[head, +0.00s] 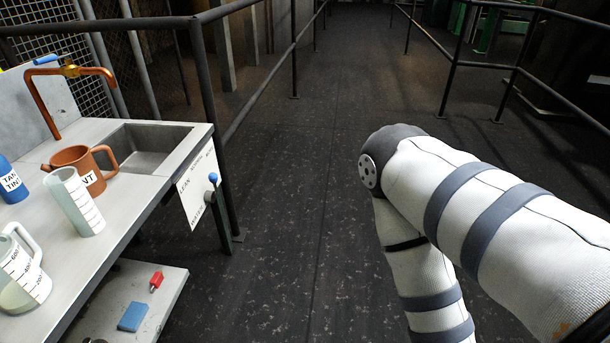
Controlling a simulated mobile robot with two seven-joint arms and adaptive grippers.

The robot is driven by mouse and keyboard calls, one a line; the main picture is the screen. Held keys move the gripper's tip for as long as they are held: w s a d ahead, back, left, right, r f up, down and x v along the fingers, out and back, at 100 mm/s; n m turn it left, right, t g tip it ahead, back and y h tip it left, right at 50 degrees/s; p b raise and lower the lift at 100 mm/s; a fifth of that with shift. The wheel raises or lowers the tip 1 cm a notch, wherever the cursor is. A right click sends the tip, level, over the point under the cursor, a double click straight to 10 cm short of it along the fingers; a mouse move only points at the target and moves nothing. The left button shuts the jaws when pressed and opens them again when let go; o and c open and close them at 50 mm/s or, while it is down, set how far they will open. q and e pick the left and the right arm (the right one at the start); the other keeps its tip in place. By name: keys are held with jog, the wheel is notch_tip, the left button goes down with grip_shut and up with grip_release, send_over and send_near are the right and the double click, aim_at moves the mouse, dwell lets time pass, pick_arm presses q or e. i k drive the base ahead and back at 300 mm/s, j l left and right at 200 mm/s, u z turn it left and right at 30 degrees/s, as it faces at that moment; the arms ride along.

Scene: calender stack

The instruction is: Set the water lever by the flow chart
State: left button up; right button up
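A white plate (196,196) with printed words hangs on the bench's right end; I read "LEAN" and "WATER", the rest is unclear. A dark lever with a blue ball knob (213,178) stands at the plate's right edge, its knob up and leaning slightly left. Its exact mark cannot be told. A copper tap (92,70) with a blue handle (46,59) rises behind the steel sink (145,146). No separate flow chart can be made out. My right arm shows at the right, bent at the elbow; its gripper is out of frame. My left gripper is not in view.
The bench top (130,198) holds a brown jug (72,162), a clear beaker (75,202), a clear measuring jug (22,278) and a blue bottle (11,184). A lower shelf (165,290) holds red and blue items. Railings flank the clear floor (300,200).

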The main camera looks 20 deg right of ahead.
aim_at(212, 177)
jog(key=u, duration=1.55)
jog(key=i+l+u, duration=0.15)
jog(key=u, duration=0.3)
jog(key=l+z, duration=0.4)
jog(key=l, duration=0.15)
jog(key=i+l+z, duration=0.1)
jog(key=l+z, duration=0.25)
jog(key=l, duration=0.15)
